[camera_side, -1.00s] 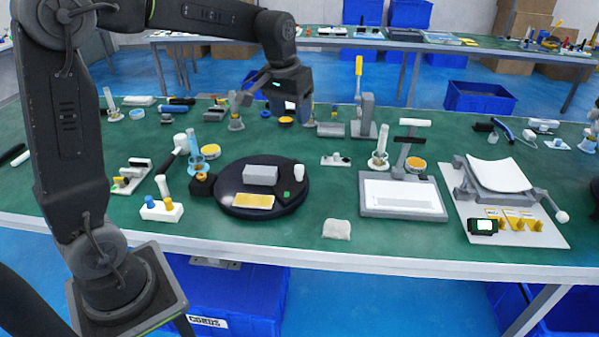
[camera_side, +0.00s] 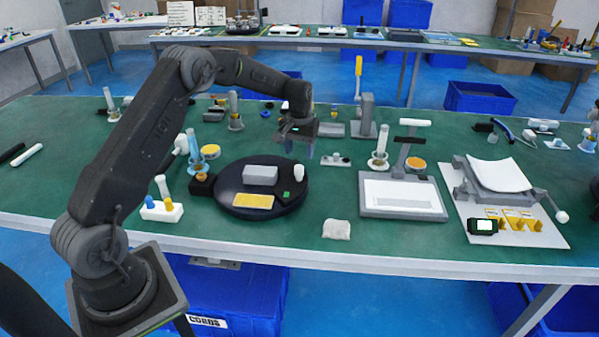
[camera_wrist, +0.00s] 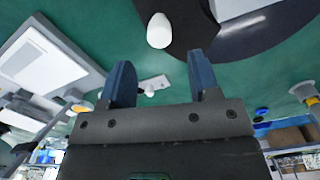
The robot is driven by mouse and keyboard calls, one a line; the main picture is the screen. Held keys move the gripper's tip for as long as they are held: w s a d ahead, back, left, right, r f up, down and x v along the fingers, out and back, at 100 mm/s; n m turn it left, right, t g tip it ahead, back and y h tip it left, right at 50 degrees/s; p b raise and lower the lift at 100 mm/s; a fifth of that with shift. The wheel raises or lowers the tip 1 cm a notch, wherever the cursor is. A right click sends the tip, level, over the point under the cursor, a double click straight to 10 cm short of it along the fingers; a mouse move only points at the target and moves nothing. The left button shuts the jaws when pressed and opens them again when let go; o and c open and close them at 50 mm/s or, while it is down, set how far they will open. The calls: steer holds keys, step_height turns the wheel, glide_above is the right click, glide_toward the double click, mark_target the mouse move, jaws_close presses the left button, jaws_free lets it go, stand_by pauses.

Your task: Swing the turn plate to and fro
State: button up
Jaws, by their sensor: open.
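The turn plate (camera_side: 233,203) is a round black disc on the green table. On it are a grey block (camera_side: 260,175), a yellow pad (camera_side: 253,201), a small green piece (camera_side: 286,195) and a white peg (camera_side: 299,172) near its right edge. My gripper (camera_side: 299,152) hangs above the table just behind the plate's back right edge, apart from it. In the wrist view its two blue fingers (camera_wrist: 161,82) are spread with nothing between them. The white peg (camera_wrist: 160,31) and part of the dark plate (camera_wrist: 262,38) show beyond the fingertips.
A white board on a grey stand (camera_side: 402,195) stands right of the plate. A small grey-white fixture (camera_side: 336,160) and a tube on a stand (camera_side: 379,160) are close to my gripper. A white block with blue and yellow knobs (camera_side: 161,209) is at left.

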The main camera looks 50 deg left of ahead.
mark_target(300, 166)
step_height(300, 166, down, 8)
steer(key=shift+f, duration=0.1)
stand_by(0.4)
jaws_close()
stand_by(0.3)
